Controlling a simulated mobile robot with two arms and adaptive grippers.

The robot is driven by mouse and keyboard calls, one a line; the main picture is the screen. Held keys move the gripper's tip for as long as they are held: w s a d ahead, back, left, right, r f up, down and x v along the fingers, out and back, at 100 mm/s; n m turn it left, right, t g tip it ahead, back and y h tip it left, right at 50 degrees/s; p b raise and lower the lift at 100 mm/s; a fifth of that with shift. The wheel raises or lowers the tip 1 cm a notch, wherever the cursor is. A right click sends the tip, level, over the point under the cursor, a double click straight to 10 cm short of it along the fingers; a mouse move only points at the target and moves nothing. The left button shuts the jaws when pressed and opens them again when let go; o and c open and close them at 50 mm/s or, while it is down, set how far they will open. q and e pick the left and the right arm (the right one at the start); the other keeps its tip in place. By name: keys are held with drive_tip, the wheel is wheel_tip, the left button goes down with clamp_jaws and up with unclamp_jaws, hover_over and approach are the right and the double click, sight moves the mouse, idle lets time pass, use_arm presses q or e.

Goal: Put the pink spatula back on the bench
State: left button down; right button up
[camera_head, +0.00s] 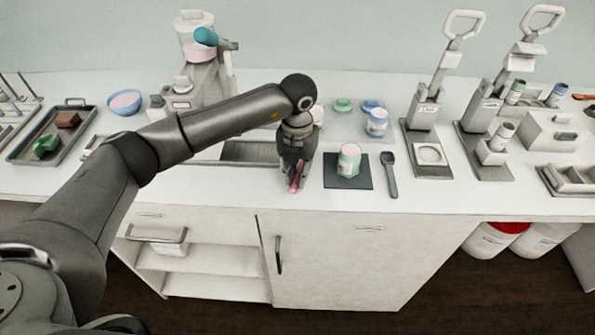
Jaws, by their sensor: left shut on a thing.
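The pink spatula (295,183) is at the tip of my left gripper (296,172), low over the front part of the white bench (440,202). My left gripper is shut on it, and the fingers and wrist hide part of it. I cannot tell whether the spatula touches the bench top. It is just left of a dark mat. My right gripper is not in view.
A green-and-white jar (349,160) stands on the dark mat (334,182). A dark grey scoop (390,176) lies right of it. A shallow grey tray (240,153) is left of my gripper. Lever presses (428,120) stand further right. The bench's front strip is mostly clear.

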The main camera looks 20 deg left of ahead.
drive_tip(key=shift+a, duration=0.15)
use_arm(q)
drive_tip(key=c, duration=1.3)
unclamp_jaws()
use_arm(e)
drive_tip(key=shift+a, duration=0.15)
